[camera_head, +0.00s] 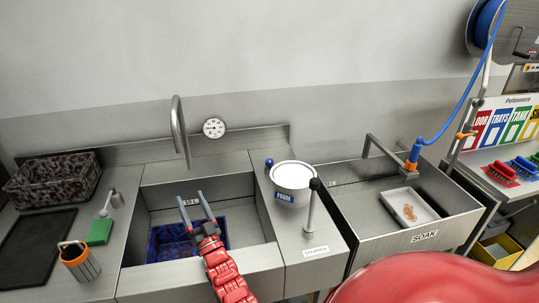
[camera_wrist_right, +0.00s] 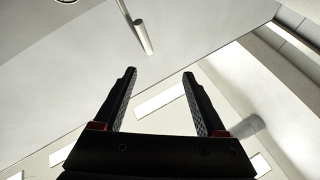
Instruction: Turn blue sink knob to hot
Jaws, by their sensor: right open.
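A small blue knob (camera_head: 269,163) sits on the steel counter at the back right of the left sink, left of the white FOAM tub, in the head view. A curved steel spout (camera_head: 178,125) rises behind that sink. My right gripper (camera_head: 195,200) is open and empty above the left sink, left of and nearer than the blue knob, apart from it. In the right wrist view the open jaws (camera_wrist_right: 159,74) point upward, with the spout end (camera_wrist_right: 144,38) beyond them. The knob does not show there. My left gripper is not in view.
A blue crate (camera_head: 218,231) is in the left sink (camera_head: 250,212). The FOAM tub (camera_head: 293,172) and a black-topped lever (camera_head: 311,205) stand on the counter right of it. The soak basin (camera_head: 380,222) holds a white tray (camera_head: 410,190). A round gauge (camera_head: 213,128) is behind.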

